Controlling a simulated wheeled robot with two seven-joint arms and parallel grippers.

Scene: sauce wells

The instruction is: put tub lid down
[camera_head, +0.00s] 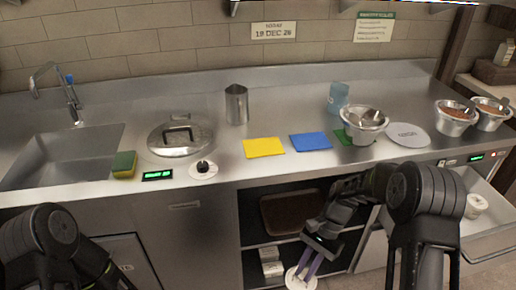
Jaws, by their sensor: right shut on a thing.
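My right gripper (308,266) reaches down in front of the open shelf below the counter. Its purple fingers are shut on a white round lid (295,281), which is held in the air near the bottom edge of the view. The bottom of the lid's surroundings is cut off. A small white tub (476,203) stands in the open drawer at the right.
The steel counter (270,172) holds a yellow mat (264,148), a blue mat (310,142), a steel bowl (364,125) on a green mat, a lidded pan (180,138) and a steel cup (237,104). The open drawer (490,240) juts out at right.

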